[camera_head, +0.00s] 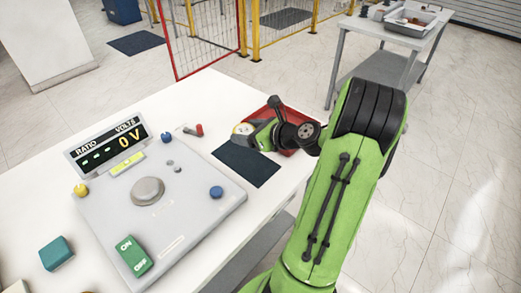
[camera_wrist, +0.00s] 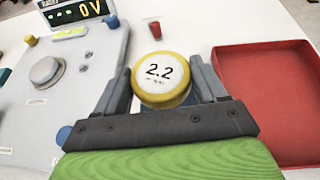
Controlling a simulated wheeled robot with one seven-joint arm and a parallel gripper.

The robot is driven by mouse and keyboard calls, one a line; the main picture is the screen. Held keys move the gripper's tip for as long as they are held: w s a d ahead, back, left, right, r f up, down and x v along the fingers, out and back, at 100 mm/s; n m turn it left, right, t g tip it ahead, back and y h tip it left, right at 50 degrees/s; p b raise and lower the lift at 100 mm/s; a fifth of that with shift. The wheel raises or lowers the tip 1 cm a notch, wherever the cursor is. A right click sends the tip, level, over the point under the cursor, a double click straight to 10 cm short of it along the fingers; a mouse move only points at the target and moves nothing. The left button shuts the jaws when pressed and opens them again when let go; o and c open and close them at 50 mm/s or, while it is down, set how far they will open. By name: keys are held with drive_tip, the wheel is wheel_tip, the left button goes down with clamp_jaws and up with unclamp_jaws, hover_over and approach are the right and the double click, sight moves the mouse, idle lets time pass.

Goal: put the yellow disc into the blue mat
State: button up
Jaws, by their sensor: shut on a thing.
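The yellow disc (camera_wrist: 161,78) has a white face marked "2.2". My gripper (camera_wrist: 160,88) is shut on it, with one finger on each side, in the wrist view. In the head view the disc (camera_head: 243,129) shows at the end of my gripper (camera_head: 250,133), over or near the far edge of the mat; its exact height is hard to tell. The dark blue mat (camera_head: 246,164) lies flat on the white table, between the grey panel and the red tray. In the wrist view the mat is mostly hidden behind my gripper and the disc.
The red tray (camera_head: 290,150) is right of the mat, partly behind my arm. The grey panel (camera_head: 160,205) with knobs and a display reading "0 V" is at left. A small red and grey part (camera_head: 194,130) lies behind the mat. A teal block (camera_head: 56,253) sits at front left.

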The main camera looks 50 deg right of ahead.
sight(248, 162)
drive_tip(key=f+b, duration=0.1)
drive_tip(key=f, duration=0.2)
drive_tip(key=f+b, duration=0.1)
drive_tip(key=f, duration=0.2)
drive_tip(key=f+b, duration=0.1)
drive_tip(key=f, duration=0.2)
drive_tip(key=shift+a+f, duration=0.15)
drive_tip(key=shift+a, duration=0.1)
drive_tip(key=shift+b, duration=0.3)
drive_tip(key=shift+f, duration=0.2)
drive_tip(key=o, duration=1.2)
drive_tip(key=shift+o, duration=0.2)
drive_tip(key=shift+s+r, duration=0.1)
drive_tip(key=shift+r, duration=0.2)
drive_tip(key=p+v, duration=0.3)
drive_tip(key=v, duration=0.8)
drive_tip(key=shift+s+r, duration=0.15)
drive_tip(key=shift+s, duration=0.15)
